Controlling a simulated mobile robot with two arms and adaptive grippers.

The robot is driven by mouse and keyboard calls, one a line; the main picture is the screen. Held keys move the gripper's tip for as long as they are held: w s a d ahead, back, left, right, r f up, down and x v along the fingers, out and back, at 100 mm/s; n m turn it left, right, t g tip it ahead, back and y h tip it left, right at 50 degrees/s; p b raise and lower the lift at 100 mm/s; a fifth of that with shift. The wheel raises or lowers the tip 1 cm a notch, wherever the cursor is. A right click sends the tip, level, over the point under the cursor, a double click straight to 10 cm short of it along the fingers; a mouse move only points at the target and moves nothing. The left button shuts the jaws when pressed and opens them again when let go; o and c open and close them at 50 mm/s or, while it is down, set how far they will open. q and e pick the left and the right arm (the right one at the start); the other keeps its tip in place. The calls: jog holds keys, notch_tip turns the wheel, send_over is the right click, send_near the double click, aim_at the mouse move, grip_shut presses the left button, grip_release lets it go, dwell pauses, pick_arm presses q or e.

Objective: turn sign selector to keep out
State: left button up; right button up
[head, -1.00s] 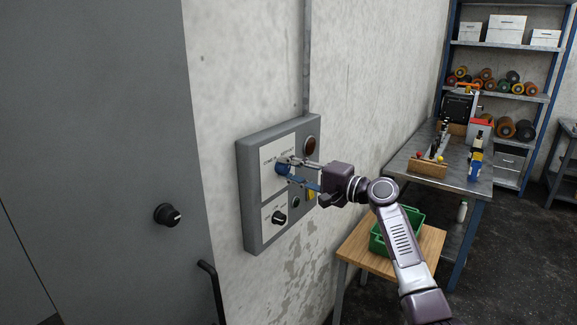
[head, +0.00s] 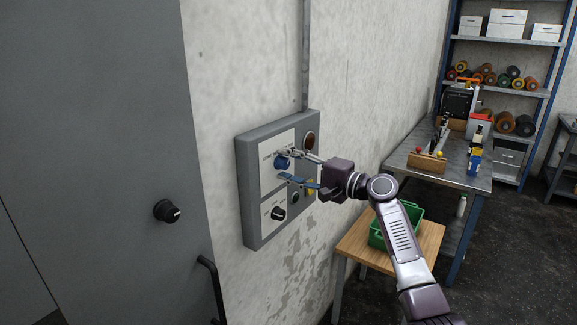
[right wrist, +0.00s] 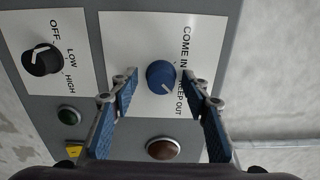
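The sign selector is a blue round knob (head: 281,163) on the white upper plate of a grey wall panel (head: 253,236). In the right wrist view the knob (right wrist: 160,74) has a white pointer line slanting down and right, toward the KEEP OUT label (right wrist: 188,95). The COME IN label (right wrist: 187,48) is above that. My right gripper (head: 283,166) is open at the knob. In the right wrist view its blue-padded fingers (right wrist: 158,80) stand on either side of the knob, with gaps showing. My left gripper is out of view.
The panel also carries a black OFF/LOW/HIGH knob (right wrist: 42,60), a green button (right wrist: 67,114) and a reddish-brown lamp (right wrist: 163,149). A grey door (head: 100,120) with its own black knob stands left. A wooden table (head: 425,243) with a green crate (head: 378,240) stands below my right arm.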

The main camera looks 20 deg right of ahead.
jog(key=v, duration=1.2)
